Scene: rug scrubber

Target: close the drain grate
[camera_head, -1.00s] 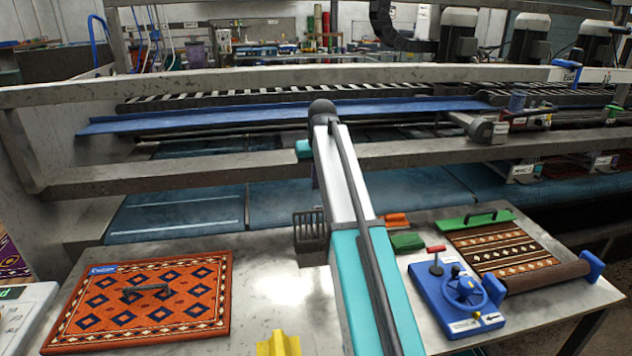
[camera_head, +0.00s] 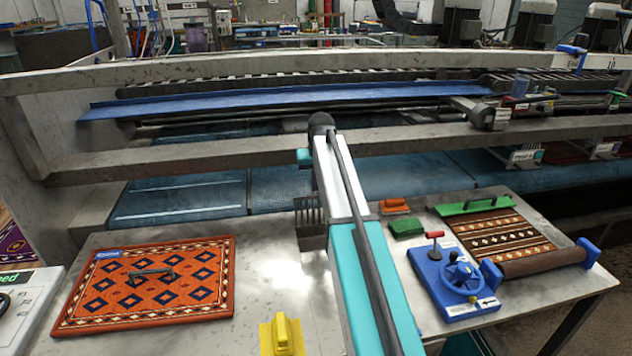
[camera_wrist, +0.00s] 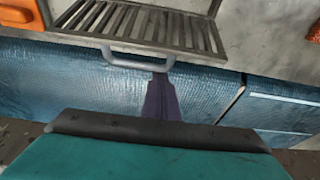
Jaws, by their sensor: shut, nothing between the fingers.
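The drain grate (camera_head: 309,217) is a dark grey slatted plate at the far edge of the worktable, just left of my arm. It seems tilted up, but its exact angle is hard to tell. In the wrist view the slatted grate (camera_wrist: 145,28) fills the upper middle, with its bar handle (camera_wrist: 135,61) toward me. My gripper (camera_wrist: 161,78) shows there as a narrow dark purple shape, shut and empty. Its tip is right by the right part of the handle; I cannot tell whether they touch. In the head view my arm hides most of the gripper.
The worktable (camera_head: 262,240) holds a patterned rug with a handle (camera_head: 150,295), a yellow block (camera_head: 282,335), a blue control panel (camera_head: 452,285), green (camera_head: 406,228) and orange (camera_head: 395,205) brushes, and a brown rug sample (camera_head: 500,238). Machine rails (camera_head: 230,150) and a blue belt (camera_head: 190,193) lie beyond.

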